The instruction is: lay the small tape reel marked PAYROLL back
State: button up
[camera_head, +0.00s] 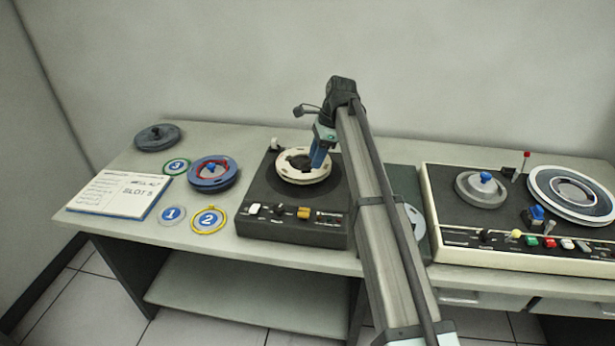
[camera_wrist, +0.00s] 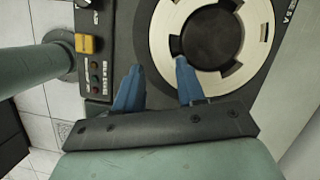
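A cream reel with a dark centre (camera_head: 303,178) lies on the black tape deck (camera_head: 265,229) in the middle of the table. It fills the upper right of the wrist view (camera_wrist: 163,45). No PAYROLL label is readable on any reel. My gripper (camera_head: 319,160) is over the right side of the cream reel. In the wrist view its two blue fingers (camera_wrist: 158,83) are apart, one over the cream rim and one beyond its edge above the deck. Whether they touch the reel cannot be told. An open booklet (camera_head: 118,193) at left has a line resembling "SLOT 3".
Numbered discs 1 (camera_head: 172,215), 2 (camera_head: 209,219) and 3 (camera_head: 177,166) lie left of the deck. A blue-red reel (camera_head: 208,183) and a dark reel (camera_head: 158,137) lie nearby. A second deck (camera_head: 470,240) at right carries a grey reel (camera_head: 480,196) and a white-rimmed reel (camera_head: 540,190).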

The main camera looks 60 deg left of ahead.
aim_at(310, 176)
jog(key=x, duration=0.4)
jog(key=shift+f, duration=0.1)
jog(key=shift+s+d+f, duration=0.1)
jog(key=shift+s+f, duration=0.1)
jog(key=shift+f, duration=0.25)
jog(key=shift+s+f, duration=0.25)
jog(key=shift+f, duration=0.2)
jog(key=shift+s, duration=0.1)
jog(key=shift+s+f, duration=0.1)
grip_shut()
jog(key=shift+f, duration=0.1)
jog(key=shift+w, duration=0.3)
jog(key=shift+w+r, duration=0.15)
jog(key=shift+r, duration=0.05)
